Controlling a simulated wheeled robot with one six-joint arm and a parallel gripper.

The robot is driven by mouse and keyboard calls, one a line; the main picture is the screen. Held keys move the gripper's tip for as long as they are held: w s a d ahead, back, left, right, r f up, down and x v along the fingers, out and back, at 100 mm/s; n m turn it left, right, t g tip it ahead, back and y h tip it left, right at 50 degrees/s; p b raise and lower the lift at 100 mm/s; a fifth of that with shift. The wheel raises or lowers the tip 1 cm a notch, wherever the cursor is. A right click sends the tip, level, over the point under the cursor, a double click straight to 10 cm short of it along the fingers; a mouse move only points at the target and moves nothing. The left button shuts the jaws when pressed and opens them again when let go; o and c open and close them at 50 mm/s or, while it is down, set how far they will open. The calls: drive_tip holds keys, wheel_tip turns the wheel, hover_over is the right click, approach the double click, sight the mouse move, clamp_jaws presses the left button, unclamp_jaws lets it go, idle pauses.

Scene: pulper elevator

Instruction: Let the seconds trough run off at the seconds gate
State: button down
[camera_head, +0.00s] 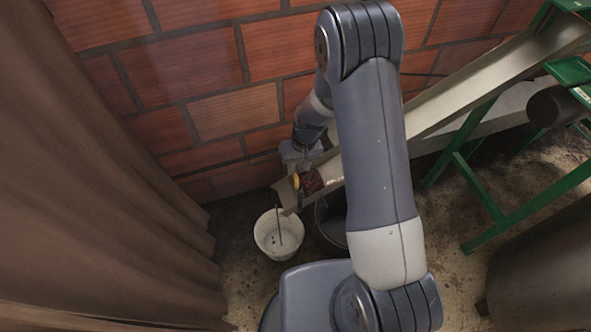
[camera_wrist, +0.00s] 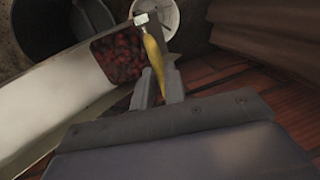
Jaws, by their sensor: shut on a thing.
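The seconds trough (camera_head: 445,112) slopes down from upper right to a lip near the brick wall. Dark red cherries (camera_wrist: 118,58) lie in its lower end and also show in the head view (camera_head: 312,182). My gripper (camera_head: 298,172) is at that end, shut on a yellow handle (camera_wrist: 153,62) at the gate; its fingers (camera_wrist: 158,86) show in the wrist view. A white bucket (camera_head: 266,238) stands on the floor below the lip, with a few dark specks inside and a thin dark upright line over it. I cannot tell how far the gate is open.
A dark tub (camera_head: 328,232) stands right of the white bucket, partly behind my arm. A green frame (camera_head: 478,198) stands at right, with a brown drum (camera_head: 545,270) in front. A brown curtain (camera_head: 100,190) hangs at left, and a brick wall (camera_head: 200,70) closes the back.

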wheel_tip(320, 180, up, 3)
drive_tip(key=shift+r, duration=0.1)
drive_tip(key=c, duration=1.5)
unclamp_jaws()
drive_tip(key=shift+o, duration=0.2)
wheel_tip(320, 180, up, 10)
drive_tip(key=d, duration=0.2)
drive_tip(key=shift+w+r, duration=0.25)
drive_tip(key=shift+w, duration=0.05)
